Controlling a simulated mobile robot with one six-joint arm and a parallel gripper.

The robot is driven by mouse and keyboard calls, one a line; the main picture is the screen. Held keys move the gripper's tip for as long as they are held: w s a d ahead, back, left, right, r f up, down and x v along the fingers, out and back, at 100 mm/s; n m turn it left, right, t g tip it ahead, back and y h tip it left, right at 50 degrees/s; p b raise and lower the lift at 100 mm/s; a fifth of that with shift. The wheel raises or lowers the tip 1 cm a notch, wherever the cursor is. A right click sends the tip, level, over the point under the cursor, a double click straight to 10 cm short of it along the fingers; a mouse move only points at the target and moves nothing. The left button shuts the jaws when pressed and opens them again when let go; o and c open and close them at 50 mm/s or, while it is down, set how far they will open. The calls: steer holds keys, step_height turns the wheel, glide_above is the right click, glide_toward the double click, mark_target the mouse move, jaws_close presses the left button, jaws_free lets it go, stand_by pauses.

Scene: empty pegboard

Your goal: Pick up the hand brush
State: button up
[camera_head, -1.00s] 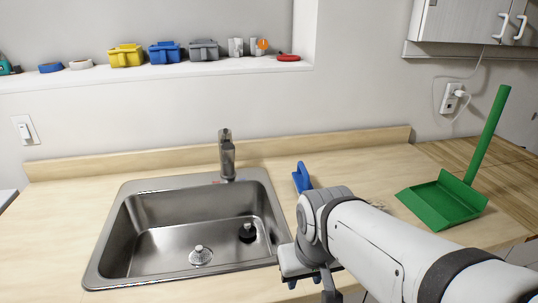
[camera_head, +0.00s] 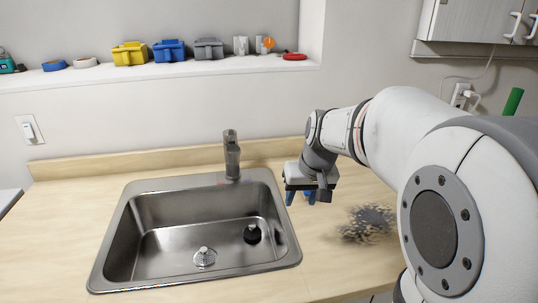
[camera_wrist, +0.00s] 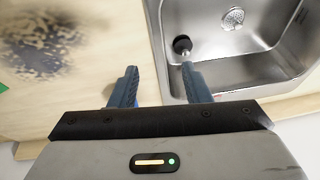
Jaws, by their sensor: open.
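The blue hand brush is almost wholly hidden behind my gripper. My gripper (camera_head: 300,197) points down over the counter just right of the sink, near the back. In the wrist view its two fingers (camera_wrist: 159,72) are apart, with bare counter and the sink edge visible between them. I cannot tell whether the left finger touches the brush.
The steel sink (camera_head: 110,247) and faucet (camera_head: 231,158) lie left of my gripper. A dark speckled patch (camera_head: 368,222) is on the counter (camera_head: 330,268) to the right. The dustpan's green handle (camera_head: 513,101) shows past my arm. Boxes sit on the ledge (camera_head: 200,70).

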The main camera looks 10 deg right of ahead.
steer(key=w+d+f+t+p, duration=0.1)
steer(key=w+d+f, duration=0.1)
steer(key=w+d, duration=0.6)
steer(key=w+d+f+p, duration=0.15)
steer(key=w+d, duration=0.25)
steer(key=w, duration=0.8)
steer(key=shift+m+y, duration=0.4)
steer(key=x, duration=0.7)
steer(key=shift+s+a+p, duration=0.15)
steer(key=shift+a+p, duration=0.15)
steer(key=shift+p, duration=0.05)
steer(key=shift+r, duration=0.1)
jaws_close()
